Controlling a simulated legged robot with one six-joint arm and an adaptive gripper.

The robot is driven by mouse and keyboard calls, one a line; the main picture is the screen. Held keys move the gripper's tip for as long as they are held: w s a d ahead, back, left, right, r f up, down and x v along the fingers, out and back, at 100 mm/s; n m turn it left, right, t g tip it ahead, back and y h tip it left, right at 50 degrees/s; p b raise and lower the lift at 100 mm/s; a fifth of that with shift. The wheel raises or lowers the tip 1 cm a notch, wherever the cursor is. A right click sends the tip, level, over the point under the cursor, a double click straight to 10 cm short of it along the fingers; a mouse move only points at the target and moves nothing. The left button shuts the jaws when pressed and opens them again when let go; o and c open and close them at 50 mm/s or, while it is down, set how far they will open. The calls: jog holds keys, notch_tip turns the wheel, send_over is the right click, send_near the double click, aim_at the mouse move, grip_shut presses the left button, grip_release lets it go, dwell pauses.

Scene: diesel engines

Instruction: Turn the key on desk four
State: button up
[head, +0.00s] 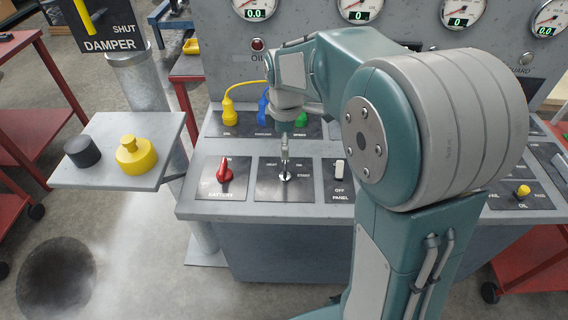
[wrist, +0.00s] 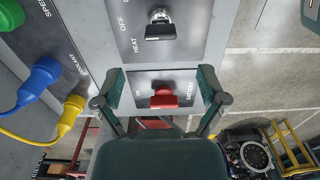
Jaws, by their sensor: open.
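The key (head: 285,177) stands in a silver socket on a black plate marked HEAT and START, on the sloping grey desk (head: 190,211). In the wrist view the key has a dark head (wrist: 160,30) and lies beyond the fingers, at the top. My gripper (head: 285,148) appears over the key's plate in the head view, partly hiding it. In the wrist view my open gripper (wrist: 160,92) has its fingers on either side of the red battery switch (wrist: 164,96), with nothing held. Whether it touches the switch cannot be told. No desk number is readable.
Left of the key is the red battery switch (head: 226,172); right is a white PANEL switch (head: 340,170). Yellow, blue and green plugs (head: 229,112) sit behind. A side shelf (head: 100,180) holds black and yellow knobs. My arm hides much of the desk's right part.

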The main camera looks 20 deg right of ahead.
aim_at(285, 164)
notch_tip(285, 164, down, 8)
jog(key=shift+a, duration=0.1)
jog(key=c, duration=1.2)
